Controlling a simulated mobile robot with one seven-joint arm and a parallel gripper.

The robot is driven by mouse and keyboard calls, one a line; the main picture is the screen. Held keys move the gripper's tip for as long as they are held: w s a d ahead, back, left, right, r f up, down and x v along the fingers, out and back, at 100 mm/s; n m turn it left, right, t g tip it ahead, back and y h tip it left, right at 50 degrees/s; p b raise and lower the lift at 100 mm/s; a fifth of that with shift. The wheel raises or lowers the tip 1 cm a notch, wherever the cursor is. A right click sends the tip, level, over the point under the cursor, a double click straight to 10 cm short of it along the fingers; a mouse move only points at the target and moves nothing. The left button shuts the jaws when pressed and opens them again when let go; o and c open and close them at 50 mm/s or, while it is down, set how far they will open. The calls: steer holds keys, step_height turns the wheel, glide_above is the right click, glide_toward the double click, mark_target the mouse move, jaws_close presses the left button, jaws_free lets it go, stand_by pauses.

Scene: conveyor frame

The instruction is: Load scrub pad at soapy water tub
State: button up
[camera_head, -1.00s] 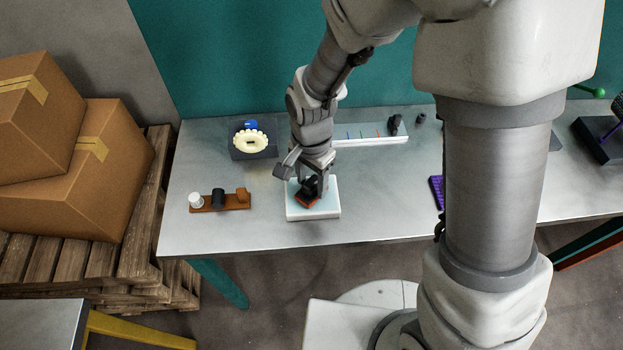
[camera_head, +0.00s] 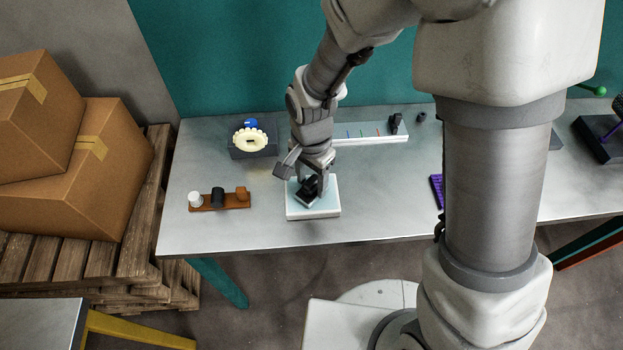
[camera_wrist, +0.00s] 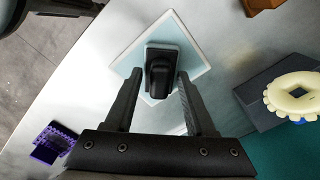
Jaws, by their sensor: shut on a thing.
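The scrub pad (camera_head: 306,192) has a black body and a black raised handle. My gripper (camera_head: 315,178) is shut on its handle and points down over the soapy water tub (camera_head: 312,214). The tub is a shallow white square tray with pale blue water. The pad is within the tub's outline, low at the water; its underside is hidden. In the wrist view, the pad (camera_wrist: 162,72) shows between the fingertips of my gripper (camera_wrist: 160,78), with the pale tub (camera_wrist: 195,48) around it.
Left of the tub is a brown rack (camera_head: 222,208) with a white, a black and a brown piece. A cream scalloped ring (camera_head: 250,140) sits on a dark block behind it. A white rail (camera_head: 370,138) lies at the back. A purple piece (camera_head: 436,190) is to the right.

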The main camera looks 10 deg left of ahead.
mark_target(312, 181)
stand_by(0.4)
steer(key=shift+r+p, duration=2.7)
steer(key=shift+r, duration=0.8)
steer(key=shift+w, duration=0.1)
steer(key=w+d+n, duration=0.2)
steer(key=w+d, duration=0.1)
steer(key=d, duration=0.3)
steer(key=w+d+f+n, duration=0.1)
steer(key=w+d+n, duration=0.1)
steer(key=w+d, duration=0.2)
steer(key=w+d+n, duration=0.2)
steer(key=w+d, duration=0.1)
steer(key=d, duration=0.7)
steer(key=shift+w+f, duration=0.15)
steer(key=shift+w, duration=0.15)
